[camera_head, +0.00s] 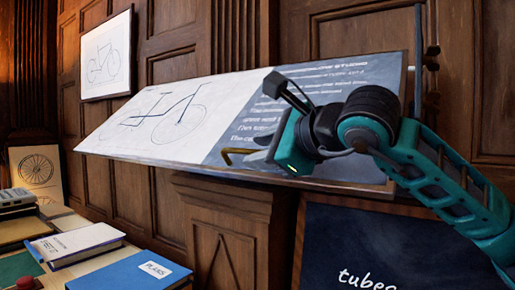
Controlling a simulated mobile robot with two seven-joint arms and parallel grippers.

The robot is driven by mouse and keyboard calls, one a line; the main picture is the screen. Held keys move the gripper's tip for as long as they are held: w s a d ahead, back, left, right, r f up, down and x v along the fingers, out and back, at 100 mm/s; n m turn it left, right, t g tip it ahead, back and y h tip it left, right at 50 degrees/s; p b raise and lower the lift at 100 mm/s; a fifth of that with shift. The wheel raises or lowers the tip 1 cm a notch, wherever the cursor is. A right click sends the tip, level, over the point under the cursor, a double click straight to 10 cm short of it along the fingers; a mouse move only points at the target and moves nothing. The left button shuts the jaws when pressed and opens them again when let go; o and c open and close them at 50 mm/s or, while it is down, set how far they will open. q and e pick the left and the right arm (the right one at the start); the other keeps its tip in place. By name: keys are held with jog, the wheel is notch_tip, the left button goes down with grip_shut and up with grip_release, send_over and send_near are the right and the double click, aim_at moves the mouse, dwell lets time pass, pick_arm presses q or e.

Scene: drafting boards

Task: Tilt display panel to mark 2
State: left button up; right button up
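The display panel (205,107) is a wide board with a bicycle drawing on its white left part and white text on its dark right part. It leans back at a slant. A brass handle (238,151) sticks out near its lower edge. My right gripper (259,149), on a teal and black arm from the right, is at the handle's right end and covers part of it. Whether its fingers close on the handle cannot be told. A dark upright rod (418,62) stands at the panel's right edge; no mark numbers are readable. My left gripper is not in view.
A wooden pedestal (222,240) stands below the panel. A dark chalkboard (345,245) is at lower right. A white book (78,243) and a blue book (130,276) lie at lower left. A framed bicycle picture (106,58) hangs on the wood-panelled wall.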

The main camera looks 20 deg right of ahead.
jog(key=shift+w+a+f, duration=0.15)
jog(key=shift+w+a, duration=0.1)
jog(key=shift+w, duration=0.4)
jog(key=shift+c, duration=0.5)
grip_shut()
jog(key=shift+f, duration=0.1)
